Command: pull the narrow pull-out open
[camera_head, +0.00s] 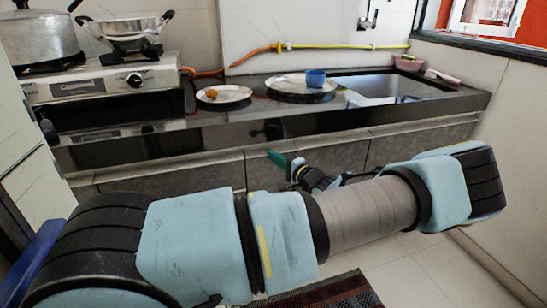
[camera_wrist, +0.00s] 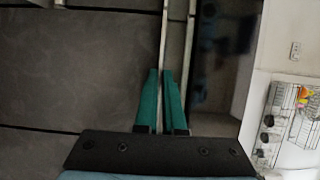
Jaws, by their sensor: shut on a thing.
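My gripper (camera_head: 278,158) is at the grey cabinet fronts under the black counter in the head view. In the wrist view, my gripper (camera_wrist: 161,90) has its two teal fingers close together, shut on a thin pale metal edge (camera_wrist: 164,35) that runs along the grey front (camera_wrist: 80,70). I take this edge to be part of the narrow pull-out, though its full outline cannot be made out. In the head view, my arm hides much of the lower cabinet fronts. No clear gap shows around the front at my gripper.
The black counter (camera_head: 230,128) overhangs the fronts just above my gripper. On it are two plates (camera_head: 224,94) (camera_head: 300,82), a blue cup (camera_head: 316,77) and a sink (camera_head: 385,88). A stove (camera_head: 100,82) with pots stands left. The tiled floor (camera_head: 430,265) is clear at right.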

